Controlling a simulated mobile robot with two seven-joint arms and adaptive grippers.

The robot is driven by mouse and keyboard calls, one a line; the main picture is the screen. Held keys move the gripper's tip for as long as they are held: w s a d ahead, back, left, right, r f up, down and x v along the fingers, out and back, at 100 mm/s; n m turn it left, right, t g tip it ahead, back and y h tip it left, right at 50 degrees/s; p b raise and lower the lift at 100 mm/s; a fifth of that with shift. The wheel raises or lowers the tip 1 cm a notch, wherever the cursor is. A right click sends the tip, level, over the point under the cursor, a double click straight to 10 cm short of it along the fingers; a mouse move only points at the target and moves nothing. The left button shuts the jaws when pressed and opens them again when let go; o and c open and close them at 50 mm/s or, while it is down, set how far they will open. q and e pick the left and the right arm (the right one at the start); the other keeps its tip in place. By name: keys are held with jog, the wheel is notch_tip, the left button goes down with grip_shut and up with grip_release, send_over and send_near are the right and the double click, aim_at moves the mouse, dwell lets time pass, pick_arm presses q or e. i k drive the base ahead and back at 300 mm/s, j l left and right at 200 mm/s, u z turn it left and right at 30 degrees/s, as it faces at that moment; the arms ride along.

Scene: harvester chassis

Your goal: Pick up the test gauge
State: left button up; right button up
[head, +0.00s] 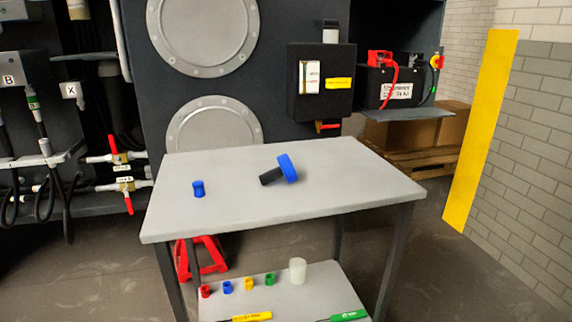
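A small blue fitting (198,189) stands on the same table (340,195), further left. Neither of my grippers shows in the head view, and nothing touches the gauge.
A lower shelf (315,283) holds several small coloured caps, a white cup (298,270) and yellow and green handled tools. The chassis with round covers, hoses and red-handled valves stands behind. A battery (392,85) sits at the back right. Most of the table top is clear.

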aim_at(286, 169)
jog(key=i, duration=0.55)
jog(key=u, duration=0.4)
jog(key=l+u, duration=0.15)
jog(key=u, duration=0.6)
jog(key=k+u, duration=0.1)
jog(key=u, duration=0.25)
